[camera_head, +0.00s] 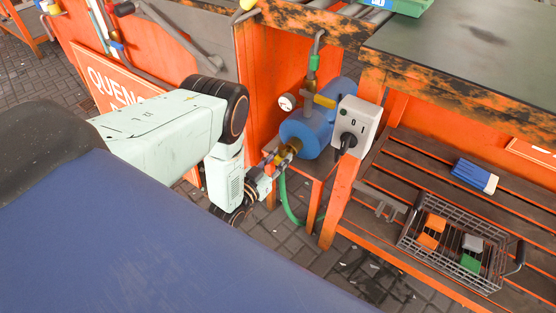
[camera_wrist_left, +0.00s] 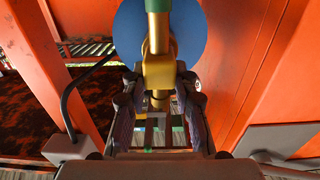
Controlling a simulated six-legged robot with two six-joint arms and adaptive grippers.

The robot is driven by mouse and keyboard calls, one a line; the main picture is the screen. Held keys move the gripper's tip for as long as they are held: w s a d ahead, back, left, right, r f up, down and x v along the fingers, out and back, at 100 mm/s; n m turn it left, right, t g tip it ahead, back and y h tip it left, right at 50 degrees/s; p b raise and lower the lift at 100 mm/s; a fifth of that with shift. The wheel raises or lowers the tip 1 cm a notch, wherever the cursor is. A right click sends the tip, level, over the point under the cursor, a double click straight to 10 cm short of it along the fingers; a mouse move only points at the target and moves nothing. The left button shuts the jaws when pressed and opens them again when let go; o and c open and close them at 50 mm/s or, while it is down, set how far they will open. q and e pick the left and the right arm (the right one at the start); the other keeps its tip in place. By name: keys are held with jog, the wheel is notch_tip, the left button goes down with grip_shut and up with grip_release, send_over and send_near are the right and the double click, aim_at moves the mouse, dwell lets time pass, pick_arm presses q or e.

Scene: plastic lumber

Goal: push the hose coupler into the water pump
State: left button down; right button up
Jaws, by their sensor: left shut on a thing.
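The blue water pump (camera_head: 308,130) sits in the orange frame, with a gauge and brass pipework on top; its round blue end also shows in the left wrist view (camera_wrist_left: 192,32). My left gripper (camera_head: 272,167) is at the pump's near end, shut on the brass hose coupler (camera_wrist_left: 158,72). A green hose (camera_head: 287,203) hangs below the gripper. In the head view the gripper and brass parts overlap, so I cannot tell whether the coupler is seated in the pump or just in front of it. My right gripper is not in view.
A grey switch box (camera_head: 356,120) stands close right of the pump. An orange post (camera_head: 341,198) rises beside it. A wire basket (camera_head: 455,243) with several blocks and a blue-and-white box (camera_head: 475,176) are on the slatted shelf at the right.

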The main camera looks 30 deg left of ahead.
pick_arm(q)
jog(key=shift+w+b, duration=0.3)
jog(key=shift+w, duration=0.45)
jog(key=c, duration=1)
grip_release()
jog(key=shift+s, duration=0.1)
jog(key=shift+o, duration=0.4)
jog(key=o, duration=0.4)
jog(key=shift+o, duration=0.2)
jog(key=shift+s+a+p, duration=0.15)
jog(key=shift+s+p, duration=0.65)
jog(key=shift+s, duration=0.95)
jog(key=shift+s+a+p, duration=0.1)
jog(key=shift+s+p, duration=0.65)
jog(key=shift+s, duration=1)
